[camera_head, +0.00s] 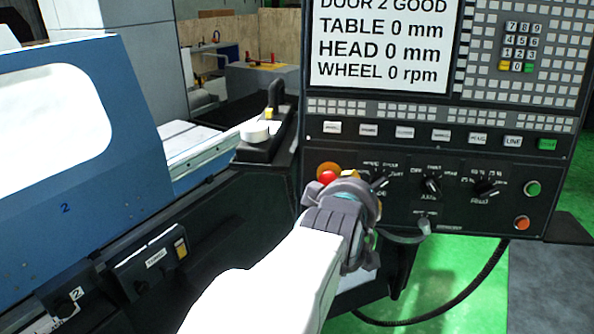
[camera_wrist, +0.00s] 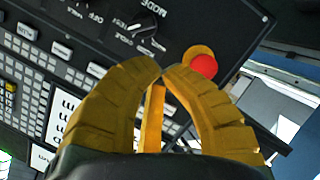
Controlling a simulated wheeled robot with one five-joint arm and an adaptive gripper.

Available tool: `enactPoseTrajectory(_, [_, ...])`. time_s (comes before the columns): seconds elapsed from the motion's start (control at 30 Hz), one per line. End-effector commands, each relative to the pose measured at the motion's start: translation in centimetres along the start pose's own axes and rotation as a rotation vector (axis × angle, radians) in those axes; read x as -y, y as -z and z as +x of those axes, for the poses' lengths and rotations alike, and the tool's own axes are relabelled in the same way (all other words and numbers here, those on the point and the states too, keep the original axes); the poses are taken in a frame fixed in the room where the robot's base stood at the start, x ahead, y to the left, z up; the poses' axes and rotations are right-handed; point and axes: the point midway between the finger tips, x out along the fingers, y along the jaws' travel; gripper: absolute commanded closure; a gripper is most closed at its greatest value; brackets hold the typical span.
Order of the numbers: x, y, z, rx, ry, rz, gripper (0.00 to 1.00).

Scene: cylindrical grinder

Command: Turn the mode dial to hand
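The mode dial (camera_head: 378,181) is a black knob on the dark control panel, the leftmost of three dials. My gripper (camera_head: 351,176) is in front of the panel just left of it and covers part of its label. In the wrist view the dial (camera_wrist: 140,29) sits beyond the fingertips, slightly left, with a gap between. There my gripper's (camera_wrist: 162,70) two yellow fingers curve together and their tips meet or nearly meet. Nothing shows between the tips. The dial's position words are too small to read surely.
A red emergency button (camera_head: 327,177) on a yellow base is just left of my gripper; it also shows in the wrist view (camera_wrist: 204,66). The axis dial (camera_head: 432,187) and feed dial (camera_head: 487,188) lie to the right. Below hangs a black cable (camera_head: 470,298).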

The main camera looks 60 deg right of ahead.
Motion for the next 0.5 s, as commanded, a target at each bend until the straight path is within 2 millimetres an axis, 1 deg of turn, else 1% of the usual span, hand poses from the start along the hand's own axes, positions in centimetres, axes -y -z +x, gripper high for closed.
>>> enactPoseTrajectory(0.17, [0.1, -0.1, 1.7, 0.003, 0.004, -0.002, 1.00])
enactPoseTrajectory(0.5, [0.1, 0.0, 6.0, 0.003, 0.004, 0.000, 1.00])
